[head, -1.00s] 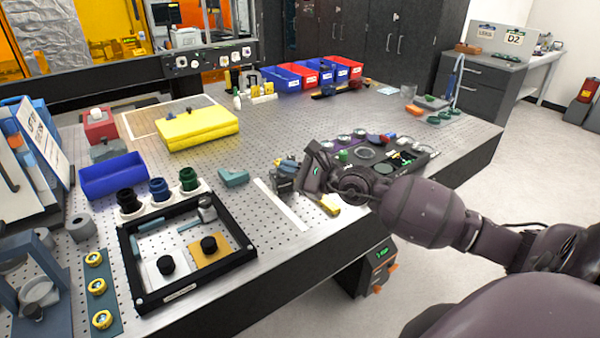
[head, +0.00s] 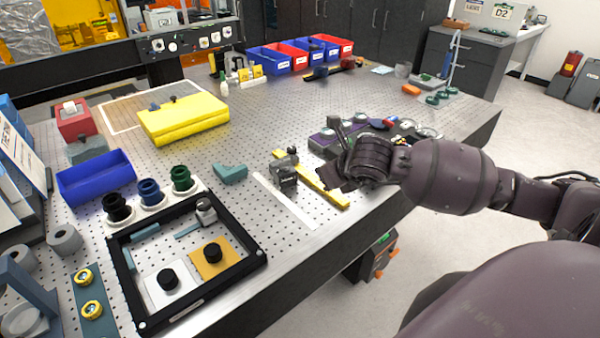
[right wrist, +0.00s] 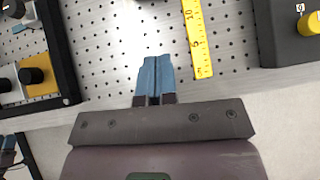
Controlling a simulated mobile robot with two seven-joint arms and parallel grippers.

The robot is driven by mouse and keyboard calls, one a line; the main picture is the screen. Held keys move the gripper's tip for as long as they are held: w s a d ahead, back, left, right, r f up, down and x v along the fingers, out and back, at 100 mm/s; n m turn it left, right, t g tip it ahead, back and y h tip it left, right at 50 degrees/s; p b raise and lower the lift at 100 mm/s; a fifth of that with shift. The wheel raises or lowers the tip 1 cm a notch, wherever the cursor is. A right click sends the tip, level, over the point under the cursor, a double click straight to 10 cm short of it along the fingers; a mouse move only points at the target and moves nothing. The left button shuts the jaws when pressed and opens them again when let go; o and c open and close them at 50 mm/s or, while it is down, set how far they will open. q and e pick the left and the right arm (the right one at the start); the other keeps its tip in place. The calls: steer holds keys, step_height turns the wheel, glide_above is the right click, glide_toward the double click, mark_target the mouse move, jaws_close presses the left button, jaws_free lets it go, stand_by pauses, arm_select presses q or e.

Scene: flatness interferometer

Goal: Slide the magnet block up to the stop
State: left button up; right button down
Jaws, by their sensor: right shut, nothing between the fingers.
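A small dark grey block with a lighter top (head: 285,173), which I take to be the magnet block, stands on the perforated table beside the yellow ruler (head: 325,189). I cannot tell for sure which part is the stop; a teal angled piece (head: 230,173) lies to the block's left. My right gripper (head: 335,186) is over the ruler, to the right of the block and apart from it. In the right wrist view its blue fingertips (right wrist: 152,72) are together and empty, left of the ruler (right wrist: 197,40). My left gripper is out of view.
A white strip (head: 284,200) lies near the table's front edge. A black frame (head: 258,262) with mounted parts is at the front left. A purple tray (head: 322,140) with parts is partly behind my right arm.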

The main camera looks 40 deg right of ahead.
mark_target(294, 172)
steer(key=x, duration=1)
steer(key=shift+w+a+p, duration=0.1)
steer(key=shift+p, duration=0.2)
steer(key=w, duration=0.3)
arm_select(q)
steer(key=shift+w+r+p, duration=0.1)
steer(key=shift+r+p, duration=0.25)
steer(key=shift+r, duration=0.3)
arm_select(e)
steer(key=shift+w, duration=0.5)
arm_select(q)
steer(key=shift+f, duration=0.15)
arm_select(e)
steer(key=shift+w+f+b, duration=0.1)
steer(key=shift+w+b, duration=0.5)
steer(key=shift+b, duration=0.35)
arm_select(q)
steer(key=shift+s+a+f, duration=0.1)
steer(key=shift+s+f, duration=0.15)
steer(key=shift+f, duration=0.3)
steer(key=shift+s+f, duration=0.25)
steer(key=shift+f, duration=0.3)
arm_select(e)
steer(key=shift+r, duration=0.25)
steer(key=shift+f, duration=0.1)
